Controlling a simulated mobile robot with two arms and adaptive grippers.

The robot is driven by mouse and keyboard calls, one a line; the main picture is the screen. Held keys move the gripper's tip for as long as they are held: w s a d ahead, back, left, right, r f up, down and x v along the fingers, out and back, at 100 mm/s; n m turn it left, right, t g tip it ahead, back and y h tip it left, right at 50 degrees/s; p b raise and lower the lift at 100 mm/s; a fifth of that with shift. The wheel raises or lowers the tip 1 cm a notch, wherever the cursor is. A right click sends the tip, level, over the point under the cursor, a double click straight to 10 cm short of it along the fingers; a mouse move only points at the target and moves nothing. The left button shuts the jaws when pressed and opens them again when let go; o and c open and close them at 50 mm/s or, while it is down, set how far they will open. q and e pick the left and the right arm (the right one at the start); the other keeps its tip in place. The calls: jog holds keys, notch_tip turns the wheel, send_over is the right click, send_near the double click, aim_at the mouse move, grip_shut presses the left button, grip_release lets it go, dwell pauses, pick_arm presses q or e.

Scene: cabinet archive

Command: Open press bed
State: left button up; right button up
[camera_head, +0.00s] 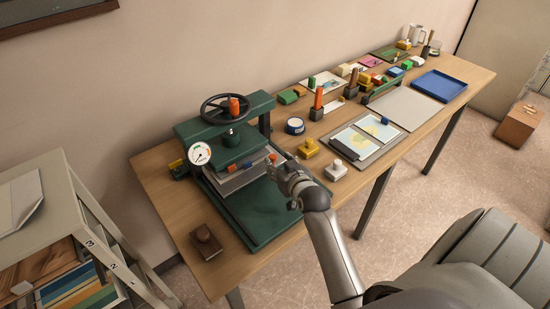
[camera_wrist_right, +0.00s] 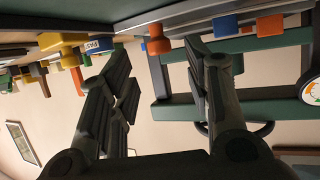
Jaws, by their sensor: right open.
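The green press (camera_head: 222,137) stands on the near end of the wooden table, with a dark handwheel on top and a white dial gauge on its left. Its green bed (camera_head: 262,212) reaches toward me, and a grey stack (camera_head: 240,178) sits under the upper plate. A small orange knob (camera_head: 272,157) is at the right of the stack; an orange knob also shows between the fingers in the right wrist view (camera_wrist_right: 158,42). My right gripper (camera_head: 280,167) is open beside the press, its fingers (camera_wrist_right: 157,62) spread around the knob's line, contact unclear. My left gripper is out of view.
A brown block (camera_head: 206,243) lies left of the bed. A blue-white round tin (camera_head: 294,126), a yellow stamp (camera_head: 308,148) and a white stamp (camera_head: 336,170) stand to the right. A shelf unit (camera_head: 50,220) is at lower left; a blue tray (camera_head: 440,86) is far right.

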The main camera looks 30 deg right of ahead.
aim_at(274, 159)
jog(key=x, duration=0.3)
jog(key=shift+w+d+f, duration=0.1)
jog(key=shift+w, duration=0.25)
jog(key=shift+w+f, duration=0.1)
jog(key=shift+w, duration=0.05)
jog(key=shift+w+d, duration=0.1)
jog(key=shift+w, duration=0.1)
jog(key=shift+s, duration=0.1)
jog(key=c, duration=0.4)
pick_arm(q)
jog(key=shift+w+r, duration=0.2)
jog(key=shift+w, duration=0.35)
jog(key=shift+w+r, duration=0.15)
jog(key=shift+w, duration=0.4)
pick_arm(e)
grip_shut()
